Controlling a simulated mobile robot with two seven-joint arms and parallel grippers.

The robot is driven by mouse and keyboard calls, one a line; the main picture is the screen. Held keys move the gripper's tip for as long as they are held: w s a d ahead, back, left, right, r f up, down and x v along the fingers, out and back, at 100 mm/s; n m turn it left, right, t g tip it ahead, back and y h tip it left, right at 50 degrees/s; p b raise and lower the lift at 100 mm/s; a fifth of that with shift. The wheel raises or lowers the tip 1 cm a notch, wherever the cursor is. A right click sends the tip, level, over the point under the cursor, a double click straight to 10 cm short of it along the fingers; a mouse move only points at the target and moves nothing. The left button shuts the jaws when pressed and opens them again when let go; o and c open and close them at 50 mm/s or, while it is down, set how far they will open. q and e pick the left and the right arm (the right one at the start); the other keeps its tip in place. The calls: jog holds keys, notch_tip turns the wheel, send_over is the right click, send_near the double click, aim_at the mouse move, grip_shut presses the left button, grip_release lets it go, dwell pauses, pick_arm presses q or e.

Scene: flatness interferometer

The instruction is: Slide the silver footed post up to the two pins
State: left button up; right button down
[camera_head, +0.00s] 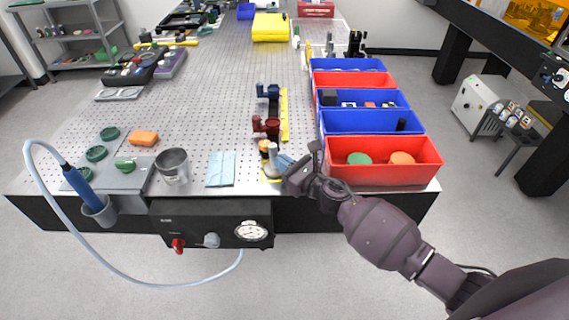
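The silver footed post (273,160) stands near the front edge of the perforated table, to the left of the red front bin. My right gripper (286,166) reaches in from the right and is right beside the post, at its right side. Whether it touches the post, and whether its fingers are open or shut, is too small to tell. The two pins cannot be made out clearly. A small orange and dark piece (264,147) is just behind and left of the post. My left gripper is not in view.
A dark red footed post (266,127) and a dark blue one (268,92) stand farther back beside a yellow strip (284,113). Blue and red bins (384,175) line the right side.

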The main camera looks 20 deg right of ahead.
jog(key=shift+s+f, duration=0.1)
jog(key=shift+f, duration=0.1)
jog(key=shift+s+f, duration=0.1)
jog(key=shift+s, duration=0.1)
jog(key=b+v, duration=0.1)
jog(key=v, duration=0.8)
jog(key=s+d+f+n+g+h, duration=0.1)
jog(key=s+d+f+n+h, duration=0.1)
jog(key=s+n, duration=0.4)
jog(key=s+d+f+n+g+h, duration=0.1)
jog(key=s+f+n+h, duration=0.3)
jog(key=n, duration=1)
jog(key=s+d+f+n+g+h, duration=0.2)
jog(key=s+d+f+n+h, duration=0.1)
jog(key=s+f+n, duration=0.5)
jog(key=s+n, duration=0.1)
jog(key=n, duration=0.2)
jog(key=shift+s+d, duration=0.25)
jog(key=shift+d, duration=0.1)
